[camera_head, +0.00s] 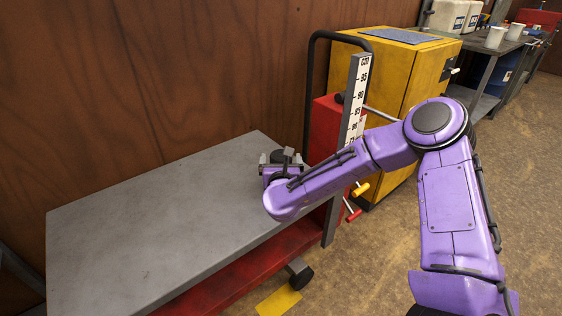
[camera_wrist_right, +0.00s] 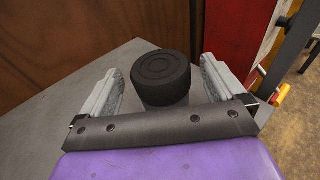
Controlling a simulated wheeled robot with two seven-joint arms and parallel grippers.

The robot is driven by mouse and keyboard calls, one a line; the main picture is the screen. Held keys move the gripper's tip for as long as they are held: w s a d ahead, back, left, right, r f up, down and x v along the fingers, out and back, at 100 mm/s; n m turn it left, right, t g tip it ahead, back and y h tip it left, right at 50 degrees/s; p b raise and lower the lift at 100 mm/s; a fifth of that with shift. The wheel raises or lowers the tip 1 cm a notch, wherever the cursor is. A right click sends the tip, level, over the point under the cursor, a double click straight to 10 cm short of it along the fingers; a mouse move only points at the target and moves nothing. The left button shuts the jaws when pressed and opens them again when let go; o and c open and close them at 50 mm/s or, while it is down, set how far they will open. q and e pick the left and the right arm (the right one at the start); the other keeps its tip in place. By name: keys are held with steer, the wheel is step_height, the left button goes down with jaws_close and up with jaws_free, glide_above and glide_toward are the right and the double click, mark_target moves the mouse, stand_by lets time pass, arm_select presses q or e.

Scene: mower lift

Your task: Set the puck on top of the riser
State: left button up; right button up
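The puck (camera_wrist_right: 160,72) is a black disc with ringed grooves on its top. It sits level on a short grey cylinder, which looks like the riser (camera_wrist_right: 166,101), at the far end of the grey table top. The puck also shows as a small dark shape in the head view (camera_head: 278,155), partly covered by my gripper. My right gripper (camera_head: 282,160) is open, with one finger on each side of the puck and a gap at both sides in the right wrist view. The riser's lower part is hidden by the gripper. My left gripper is not in view.
The grey lift table (camera_head: 140,230) is otherwise bare. An upright centimetre scale (camera_head: 355,100) and a red housing (camera_head: 325,125) stand just past its far end. A yellow cabinet (camera_head: 400,80) is behind. A wooden wall (camera_head: 150,70) runs along the left.

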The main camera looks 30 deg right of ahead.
steer(key=shift+r, duration=0.25)
steer(key=v, duration=1.2)
